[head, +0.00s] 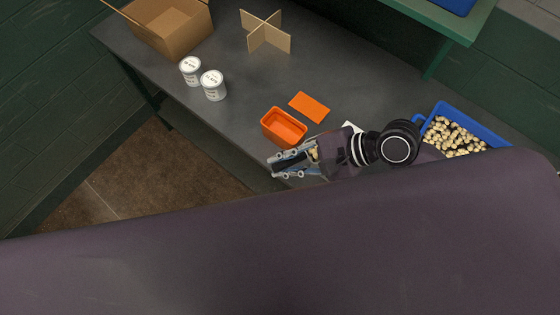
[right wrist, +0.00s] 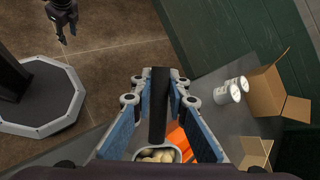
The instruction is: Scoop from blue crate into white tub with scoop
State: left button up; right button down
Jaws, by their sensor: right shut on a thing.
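The blue crate (head: 485,130) is at the right of the head view, full of pale lumpy pieces (head: 452,136), and partly hidden by my arm. My right gripper (head: 285,166) is shut on the black handle (right wrist: 158,105) of the scoop. The scoop bowl holds several pale pieces (right wrist: 157,155), seen at the bottom of the right wrist view. A small white patch (head: 350,127) shows behind my right arm; I cannot tell whether it is the white tub. My left gripper (right wrist: 66,36) is far off at the top left of the right wrist view, open and apparently empty.
An orange open container (head: 284,127) and a flat orange piece (head: 309,107) lie near my right gripper. Two white cans (head: 213,85), a cardboard divider (head: 265,31) and a cardboard box (head: 165,30) stand farther left. The grey table (head: 230,125) has bare room around them.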

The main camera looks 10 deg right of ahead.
jog(key=shift+s+d+r+t+y, duration=0.25)
jog(key=shift+d+r+t+y, duration=0.1)
jog(key=shift+d+r+y, duration=0.3)
jog(key=shift+s+d+r+t+y, duration=0.25)
jog(key=shift+d+r+t+y, duration=0.15)
jog(key=shift+r+y, duration=0.4)
jog(key=shift+s+d+r+t+y+b, duration=0.1)
jog(key=shift+s+d+t+y+b, duration=0.1)
jog(key=shift+d+y+b, duration=0.3)
jog(key=shift+s+d+r+t+y+b, duration=0.1)
jog(key=shift+s+d+y+b, duration=0.1)
jog(key=shift+y+b, duration=0.45)
jog(key=shift+r, duration=0.15)
jog(key=shift+w+a+h+p, duration=0.25)
jog(key=shift+a+h+p, duration=0.25)
jog(key=shift+h+p, duration=0.5)
jog(key=a+f+h, duration=0.1)
jog(key=w+a+f+g+h, duration=0.1)
jog(key=shift+w+f+g+h, duration=0.1)
jog(key=shift+f+g+h, duration=0.15)
jog(key=shift+h, duration=0.05)
jog(key=w+a+f+g+h, duration=0.2)
jog(key=a+f+h, duration=0.3)
jog(key=f, duration=0.2)
jog(key=shift+w+g+h, duration=0.25)
jog(key=shift+g+h, duration=0.15)
